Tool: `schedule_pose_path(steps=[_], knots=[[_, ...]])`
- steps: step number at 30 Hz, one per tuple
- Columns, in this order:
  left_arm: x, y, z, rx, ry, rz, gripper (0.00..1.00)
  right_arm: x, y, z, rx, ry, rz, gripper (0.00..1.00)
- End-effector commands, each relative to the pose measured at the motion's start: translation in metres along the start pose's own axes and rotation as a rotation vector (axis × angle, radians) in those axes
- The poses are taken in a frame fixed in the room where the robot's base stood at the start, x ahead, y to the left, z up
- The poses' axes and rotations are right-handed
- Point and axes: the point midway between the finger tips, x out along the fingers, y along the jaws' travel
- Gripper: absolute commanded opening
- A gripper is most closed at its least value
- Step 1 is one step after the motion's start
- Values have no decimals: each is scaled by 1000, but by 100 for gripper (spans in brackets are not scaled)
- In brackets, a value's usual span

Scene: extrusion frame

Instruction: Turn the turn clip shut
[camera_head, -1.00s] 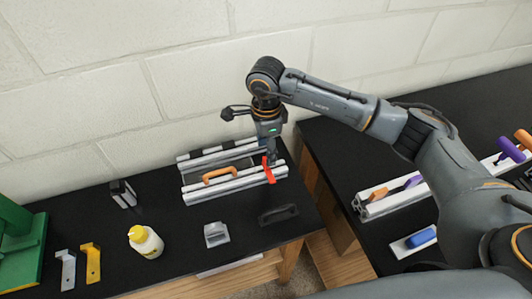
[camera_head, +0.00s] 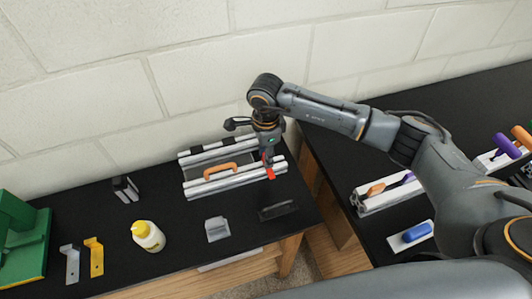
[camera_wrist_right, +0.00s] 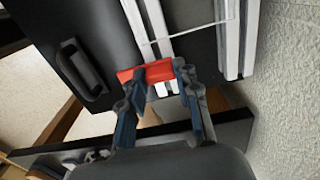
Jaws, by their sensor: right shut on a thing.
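The red turn clip (camera_head: 270,174) sits at the right end of the front rail of the extrusion frame (camera_head: 237,182). My right gripper (camera_head: 267,159) comes down on it from above. In the right wrist view the clip (camera_wrist_right: 131,75) lies crosswise over the pale rail (camera_wrist_right: 157,25), between the two fingers of my right gripper (camera_wrist_right: 164,72). The gripper is shut on the clip, and the fingers hide part of it. My left gripper is not in view.
An orange handle (camera_head: 220,171) stands on the frame. A black handle (camera_head: 278,211), a grey block (camera_head: 217,229) and a yellow-capped bottle (camera_head: 148,236) are in front. A second table at right holds another rail assembly (camera_head: 381,200). The wall is close behind.

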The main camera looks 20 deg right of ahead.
Motion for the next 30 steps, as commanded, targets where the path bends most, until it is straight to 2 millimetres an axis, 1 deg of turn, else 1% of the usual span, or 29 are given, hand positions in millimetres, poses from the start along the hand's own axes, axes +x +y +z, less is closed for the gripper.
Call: schedule_pose_path(steps=[5, 11, 17, 30], knots=[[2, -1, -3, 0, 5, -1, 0, 1, 0, 0, 14, -1, 0, 0], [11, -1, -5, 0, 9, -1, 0, 3, 0, 0, 87, -2, 0, 0], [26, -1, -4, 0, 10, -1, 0, 4, 0, 0, 233, -1, -1, 0], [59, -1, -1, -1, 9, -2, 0, 4, 0, 0, 649, -2, -1, 0]])
